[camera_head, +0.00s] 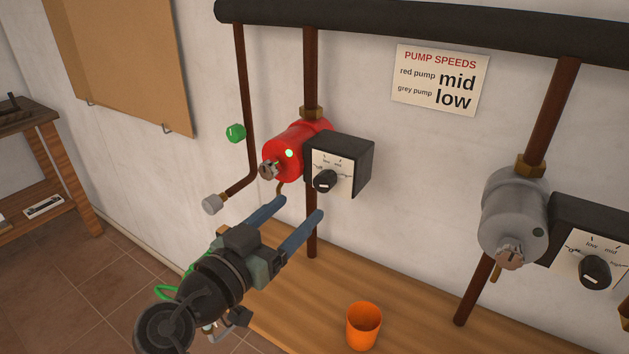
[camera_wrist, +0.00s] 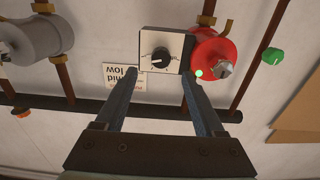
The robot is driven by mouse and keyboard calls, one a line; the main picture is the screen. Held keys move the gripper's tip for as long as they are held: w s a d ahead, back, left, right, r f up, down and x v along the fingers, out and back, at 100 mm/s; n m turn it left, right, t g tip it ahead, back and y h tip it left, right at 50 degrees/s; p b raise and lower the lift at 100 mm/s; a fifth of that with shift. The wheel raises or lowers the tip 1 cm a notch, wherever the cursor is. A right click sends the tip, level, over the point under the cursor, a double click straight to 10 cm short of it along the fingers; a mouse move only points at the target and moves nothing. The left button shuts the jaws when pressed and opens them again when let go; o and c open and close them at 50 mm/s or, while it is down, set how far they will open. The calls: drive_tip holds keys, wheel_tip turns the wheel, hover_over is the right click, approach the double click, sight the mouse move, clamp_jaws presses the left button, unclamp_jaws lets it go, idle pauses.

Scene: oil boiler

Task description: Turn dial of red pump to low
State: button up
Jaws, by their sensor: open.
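The red pump (camera_head: 286,158) is fixed to a vertical pipe on the wall, with a lit green light on its front. Its black control box (camera_head: 345,165) has a white face with a black dial (camera_head: 324,181). The dial's exact setting is too small to read. My gripper (camera_head: 299,207) is open and empty, below and in front of the box. In the wrist view, upside down, the red pump (camera_wrist: 212,57) and the dial (camera_wrist: 160,54) show beyond the spread fingers (camera_wrist: 158,77). The fingers appear apart from the dial.
A grey pump (camera_head: 512,212) with its own dial (camera_head: 594,272) is at the right. A sign (camera_head: 440,80) reads red pump mid, grey pump low. An orange cup (camera_head: 363,325) stands on the wooden table (camera_head: 420,318). A green valve knob (camera_head: 236,132) is left of the red pump.

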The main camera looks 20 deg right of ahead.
sight(320, 186)
drive_tip(key=p+x, duration=0.1)
drive_tip(key=x, duration=0.6)
drive_tip(key=shift+w+d, duration=0.15)
drive_tip(key=shift+w, duration=0.05)
clamp_jaws()
